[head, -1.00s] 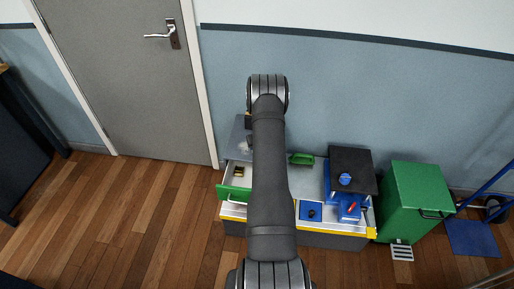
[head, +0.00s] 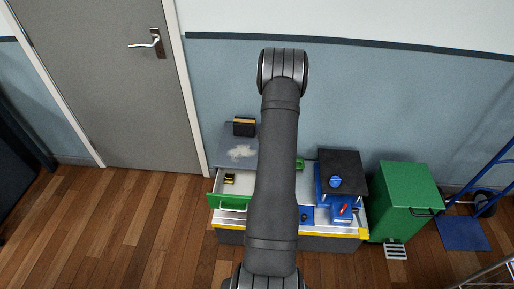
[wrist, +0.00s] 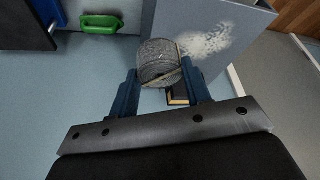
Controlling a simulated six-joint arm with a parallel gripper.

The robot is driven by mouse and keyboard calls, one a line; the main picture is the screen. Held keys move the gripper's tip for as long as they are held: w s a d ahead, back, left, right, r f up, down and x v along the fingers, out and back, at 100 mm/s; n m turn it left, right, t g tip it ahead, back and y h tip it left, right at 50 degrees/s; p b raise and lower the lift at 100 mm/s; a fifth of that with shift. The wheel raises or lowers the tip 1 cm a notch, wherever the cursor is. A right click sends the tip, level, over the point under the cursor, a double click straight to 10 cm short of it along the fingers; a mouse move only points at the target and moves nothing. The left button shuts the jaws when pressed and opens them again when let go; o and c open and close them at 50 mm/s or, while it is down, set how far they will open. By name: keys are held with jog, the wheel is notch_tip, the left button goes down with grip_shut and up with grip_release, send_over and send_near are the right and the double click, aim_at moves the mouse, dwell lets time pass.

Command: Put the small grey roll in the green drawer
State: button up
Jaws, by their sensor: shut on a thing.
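My gripper (wrist: 159,82) is shut on the small grey roll (wrist: 157,55), a ribbed grey cylinder with a pale band, held between its two blue fingers in the wrist view. In the head view my arm hides both the gripper and the roll. The green drawer (head: 217,201) stands open at the left front of the bench in the head view. A small black and yellow thing (head: 229,179) lies inside it. The drawer is not clearly visible in the wrist view.
A grey panel (head: 226,143) with a white patch and a black and tan block (head: 244,127) are at the back left. A black-topped blue stand (head: 341,171) is on the right of the bench, beside a green bin (head: 400,200). A green handled thing (wrist: 100,24) shows in the wrist view.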

jog(key=shift+s+a, duration=0.1)
jog(key=shift+s, duration=0.2)
jog(key=s+a+f, duration=0.4)
jog(key=a+f, duration=0.2)
jog(key=a, duration=0.1)
jog(key=s+a+f, duration=0.4)
jog(key=a+f, duration=0.2)
jog(key=a, duration=0.2)
jog(key=shift+w+d+f+m+t+h, duration=0.1)
jog(key=shift+w+d+f+m+h, duration=0.15)
jog(key=shift+w+d+f+m, duration=0.8)
jog(key=shift+w+d+f+m+t+h, duration=0.1)
jog(key=shift+w+d+f+m+h, duration=0.3)
jog(key=shift+d+f, duration=1.15)
jog(key=shift+w+d+f+m+t+h, duration=0.15)
jog(key=shift+w+d+f+m, duration=0.65)
jog(key=shift+d+f, duration=0.5)
jog(key=shift+s, duration=0.1)
jog(key=shift+f, duration=0.55)
jog(key=o, duration=0.8)
jog(key=shift+c, duration=0.2)
